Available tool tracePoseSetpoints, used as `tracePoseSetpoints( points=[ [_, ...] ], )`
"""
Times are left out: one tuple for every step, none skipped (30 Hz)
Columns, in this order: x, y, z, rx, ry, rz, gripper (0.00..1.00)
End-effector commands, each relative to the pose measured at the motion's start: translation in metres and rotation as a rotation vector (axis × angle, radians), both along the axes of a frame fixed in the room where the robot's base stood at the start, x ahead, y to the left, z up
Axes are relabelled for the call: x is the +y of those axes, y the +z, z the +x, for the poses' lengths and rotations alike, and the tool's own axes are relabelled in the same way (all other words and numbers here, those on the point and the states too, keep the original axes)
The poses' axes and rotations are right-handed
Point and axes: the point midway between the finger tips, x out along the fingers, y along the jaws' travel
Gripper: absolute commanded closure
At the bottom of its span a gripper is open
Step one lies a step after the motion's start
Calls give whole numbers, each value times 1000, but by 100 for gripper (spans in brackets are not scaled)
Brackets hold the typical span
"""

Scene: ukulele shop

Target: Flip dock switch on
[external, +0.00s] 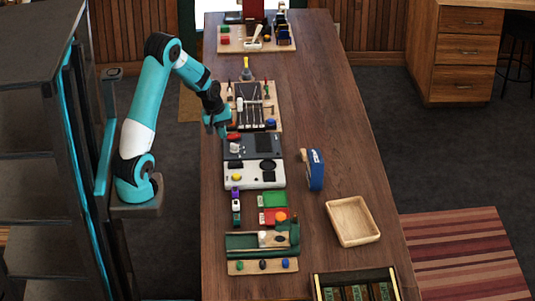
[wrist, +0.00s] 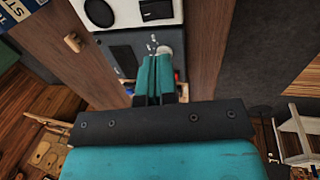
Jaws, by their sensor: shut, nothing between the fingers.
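A dock-like device lies on the wooden bench, with a dark grey panel (external: 262,146) behind a white panel (external: 270,178). The wrist view shows the dark grey panel (wrist: 113,42) with small pale marks and a round whitish part (wrist: 165,50) beside my fingertips. The white panel (wrist: 128,14) carries a black round and a black rectangle. I cannot make out which part is the switch or its position. My gripper (external: 224,132) is shut and empty, over the far left part of the dark panel. In the wrist view my teal fingers (wrist: 155,70) cover part of it.
A tool tray (external: 270,92) with several tools lies just behind the device. A blue upright object (external: 316,170) stands right of it. A wooden tray (external: 353,222) and a green fixture (external: 245,243) are nearer the front. The bench's right side (external: 340,110) is clear.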

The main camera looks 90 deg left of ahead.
Motion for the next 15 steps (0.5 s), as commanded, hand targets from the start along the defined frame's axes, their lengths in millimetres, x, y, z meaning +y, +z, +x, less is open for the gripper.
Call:
tracePoseSetpoints(
  points=[
    [1,6,-2,-2,1,3,100],
    [1,9,-2,-2,0,2,100],
    [0,13,-3,-1,0,2,100],
    [0,15,-4,-1,0,1,100],
    [0,16,-5,-1,0,1,100],
    [0,18,-5,0,0,0,100],
    [0,19,-5,0,0,0,100],
    [0,20,-6,0,0,0,100],
    [0,20,-6,1,0,0,100],
    [0,20,-6,1,0,-1,100],
    [0,20,-6,1,0,-1,100],
    [0,20,-6,1,0,-1,100],
    [0,20,-6,1,0,-1,100],
    [0,20,-6,1,0,-1,100],
    [0,20,-6,1,0,-1,100]
  ],
)
